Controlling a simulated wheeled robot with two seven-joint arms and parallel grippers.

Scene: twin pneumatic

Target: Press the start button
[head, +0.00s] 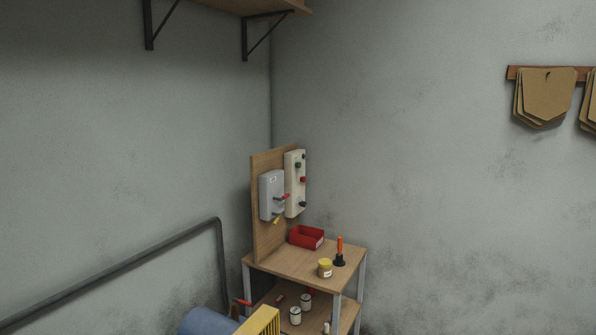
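A tall pale control box (293,190) is fixed to an upright wooden board (260,210) at the back of a small wooden stand. On its face are a dark, perhaps green button (298,165), a red button (303,180) and a black knob (303,204). No label shows which button is start. A grey box (270,185) beside it on the left has a red-tipped lever (284,197) and a yellow part (277,220) below. Neither of my grippers is in view.
The stand's top (290,263) holds a red bin (307,237), a yellow-lidded jar (325,268) and an orange-handled tool (340,250). Cans (295,316) sit below. A blue cylinder (207,322) and yellow guard (262,322) stand front left, near a grey rail (130,262).

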